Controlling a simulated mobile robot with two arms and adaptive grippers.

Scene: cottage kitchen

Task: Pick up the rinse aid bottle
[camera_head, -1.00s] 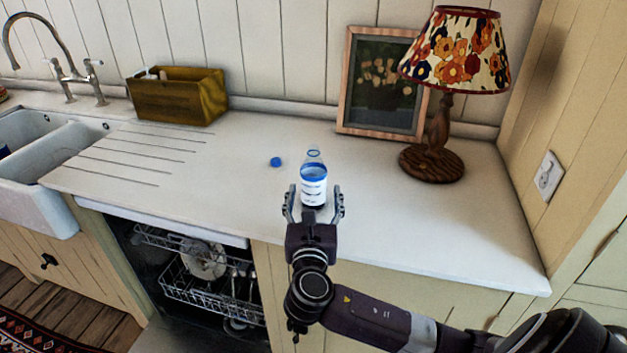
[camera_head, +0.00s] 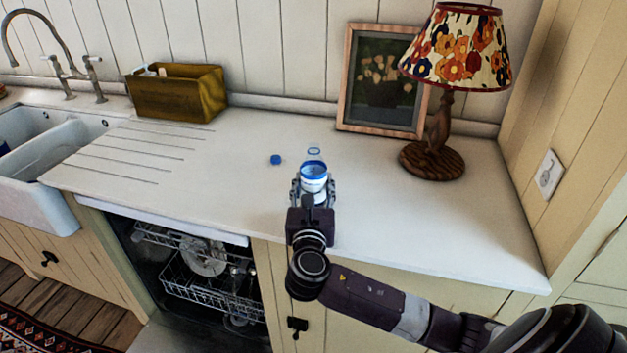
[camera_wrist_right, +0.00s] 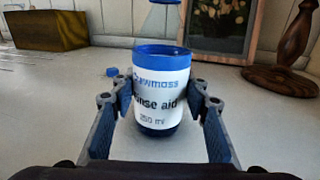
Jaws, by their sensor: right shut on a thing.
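The rinse aid bottle (camera_head: 314,171) stands upright on the white counter near its front edge. It has a white label, blue liquid and a clear, uncapped neck. Its label, reading "rinse aid" in part, faces me in the right wrist view (camera_wrist_right: 157,98). My right gripper (camera_head: 313,186) is shut on the bottle, with one finger on each side of its body. The lower part of the bottle is hidden behind the gripper in the head view. A small blue cap (camera_head: 276,160) lies on the counter to the left of the bottle. My left gripper is not in view.
A table lamp (camera_head: 437,145) and a framed picture (camera_head: 383,85) stand behind to the right. A brown box (camera_head: 180,95) and a sink (camera_head: 50,160) are at left. An open dishwasher (camera_head: 205,280) is below the counter. The counter right of the bottle is clear.

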